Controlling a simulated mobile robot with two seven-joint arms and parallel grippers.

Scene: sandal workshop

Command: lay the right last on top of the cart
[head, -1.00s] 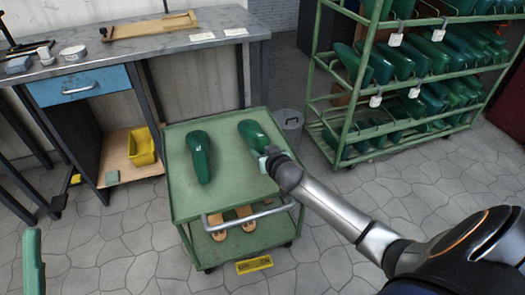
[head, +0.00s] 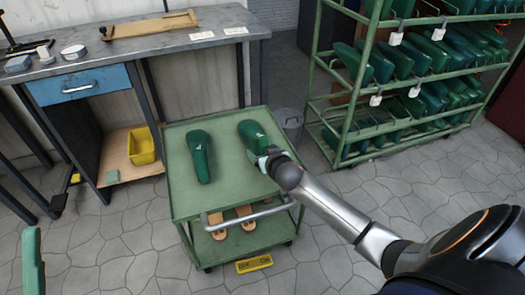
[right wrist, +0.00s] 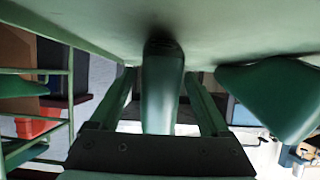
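The right last, a dark green foot form (head: 251,131), lies on the right part of the green cart's top (head: 222,165). A second green last (head: 201,158) lies to its left, apart from it. My right gripper (head: 265,158) is at the near end of the right last. In the right wrist view its two fingers (right wrist: 160,88) stand apart on either side of that last (right wrist: 163,85), with a gap showing on the left side. The last appears to rest on the cart top there. The other last (right wrist: 275,95) shows at the right. My left gripper is out of view.
A green rack (head: 345,110) with several green lasts stands at the right behind the cart. A workbench (head: 150,45) with a blue drawer stands at the left. A grey bin (head: 291,122) is behind the cart. A green upright piece (head: 32,262) shows at the lower left.

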